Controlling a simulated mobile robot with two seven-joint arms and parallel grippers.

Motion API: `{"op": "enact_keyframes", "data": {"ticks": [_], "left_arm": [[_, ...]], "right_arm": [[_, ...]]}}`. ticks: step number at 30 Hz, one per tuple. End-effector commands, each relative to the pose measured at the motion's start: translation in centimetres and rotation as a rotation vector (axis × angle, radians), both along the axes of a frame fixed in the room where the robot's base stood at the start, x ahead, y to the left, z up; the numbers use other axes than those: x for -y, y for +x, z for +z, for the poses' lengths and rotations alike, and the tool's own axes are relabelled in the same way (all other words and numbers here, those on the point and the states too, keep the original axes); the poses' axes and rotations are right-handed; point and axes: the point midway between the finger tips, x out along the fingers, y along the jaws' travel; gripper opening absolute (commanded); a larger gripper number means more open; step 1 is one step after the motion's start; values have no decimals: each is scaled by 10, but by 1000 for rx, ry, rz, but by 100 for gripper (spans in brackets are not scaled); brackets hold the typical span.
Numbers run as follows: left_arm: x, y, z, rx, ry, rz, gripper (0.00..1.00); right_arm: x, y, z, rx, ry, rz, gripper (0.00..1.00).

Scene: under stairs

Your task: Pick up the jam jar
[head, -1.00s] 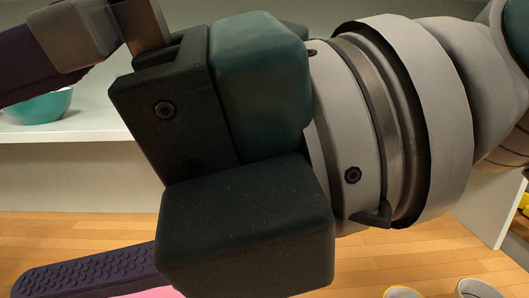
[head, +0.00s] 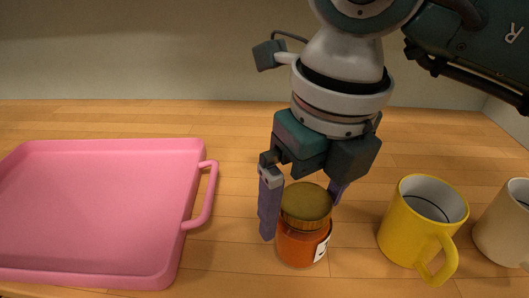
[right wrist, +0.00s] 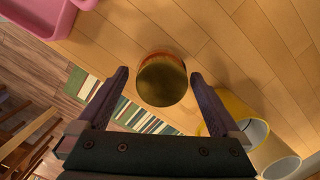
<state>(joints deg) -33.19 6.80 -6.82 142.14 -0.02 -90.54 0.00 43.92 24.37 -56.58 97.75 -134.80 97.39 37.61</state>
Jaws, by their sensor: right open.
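The jam jar (head: 304,238), with orange contents, a gold-brown lid and a white label, stands upright on the wooden surface. My right gripper (head: 302,212) is open, with its purple fingers pointing down on either side of the jar in the head view. In the right wrist view the jar's lid (right wrist: 162,84) lies between and just beyond the two open fingertips (right wrist: 159,78). I cannot tell whether either finger touches the jar. My left gripper is not in view.
A pink tray (head: 190,165) with a side handle lies left of the jar. A yellow mug (head: 400,235) stands close on the right, with a cream mug (head: 505,225) beyond it. The surface behind the tray is clear.

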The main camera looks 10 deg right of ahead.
Motion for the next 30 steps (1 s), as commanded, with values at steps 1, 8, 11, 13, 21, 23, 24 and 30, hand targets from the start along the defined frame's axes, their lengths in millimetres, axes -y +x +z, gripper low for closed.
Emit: {"op": "enact_keyframes", "data": {"ticks": [1,8,11,13,21,23,24,30], "left_arm": [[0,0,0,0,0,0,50],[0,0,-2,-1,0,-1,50],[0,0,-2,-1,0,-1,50],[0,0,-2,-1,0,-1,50],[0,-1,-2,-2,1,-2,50],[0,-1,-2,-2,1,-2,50],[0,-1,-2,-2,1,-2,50],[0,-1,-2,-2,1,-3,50]], "right_arm": [[1,0,-9,-5,0,-1,100],[0,4,-37,-2,1,1,100],[0,5,-39,0,1,2,100],[0,5,-38,0,1,2,100],[0,5,-38,-1,2,1,78],[0,5,-38,-1,2,1,71],[0,5,-38,-1,2,1,66],[0,5,-38,0,2,1,44]]}}
